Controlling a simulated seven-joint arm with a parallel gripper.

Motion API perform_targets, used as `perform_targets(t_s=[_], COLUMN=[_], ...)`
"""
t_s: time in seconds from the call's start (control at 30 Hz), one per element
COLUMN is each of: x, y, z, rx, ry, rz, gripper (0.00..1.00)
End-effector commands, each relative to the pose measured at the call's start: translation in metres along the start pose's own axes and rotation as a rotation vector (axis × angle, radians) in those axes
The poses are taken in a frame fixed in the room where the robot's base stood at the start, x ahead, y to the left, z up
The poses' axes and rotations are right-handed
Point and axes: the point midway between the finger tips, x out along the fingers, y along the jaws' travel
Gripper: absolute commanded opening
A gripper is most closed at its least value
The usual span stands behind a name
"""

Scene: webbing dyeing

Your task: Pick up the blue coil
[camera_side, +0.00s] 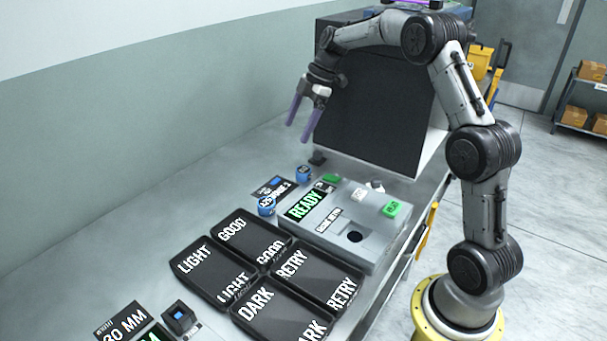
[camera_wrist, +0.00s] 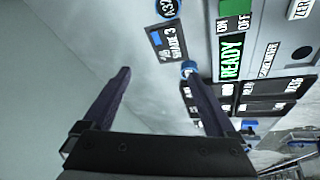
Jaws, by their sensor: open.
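Two small round blue pieces lie by the dark SHADE card, and I cannot tell for sure which is the blue coil. One (camera_side: 267,206) sits at the card's near end, beside the grey machine; it also shows in the wrist view (camera_wrist: 188,68), near the right fingertip in the picture. The other (camera_side: 303,172) sits at the far end; in the wrist view it is the lettered disc (camera_wrist: 166,7) at the top edge. My gripper (camera_side: 299,133) is open and empty, raised above the bench, with purple fingers apart (camera_wrist: 156,78). It touches neither piece.
The grey READY machine (camera_side: 375,240) with green buttons stands beside the blue pieces. Black GOOD, LIGHT, RETRY and DARK trays (camera_side: 240,312) lie nearer. A large black panel (camera_side: 365,115) stands behind. A small black box with blue (camera_side: 180,318) is near the front. The bench's left side is clear.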

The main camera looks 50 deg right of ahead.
Motion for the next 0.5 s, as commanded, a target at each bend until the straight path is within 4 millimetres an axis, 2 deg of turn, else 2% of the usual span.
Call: perform_targets(t_s=[0.03,0.1,0.2,0.3,0.5], x=[0.017,0.033,0.049,0.053,0.072], y=[0.005,0.007,0.003,0.001,-0.001], z=[0.022,0.045,0.067,0.076,0.077], rx=[0.042,0.082,0.125,0.144,0.146], ry=[0.003,0.003,0.005,0.005,0.004], rz=[-0.021,-0.044,-0.074,-0.08,-0.079], gripper=[0.92,0.92,0.92,0.92,0.92])
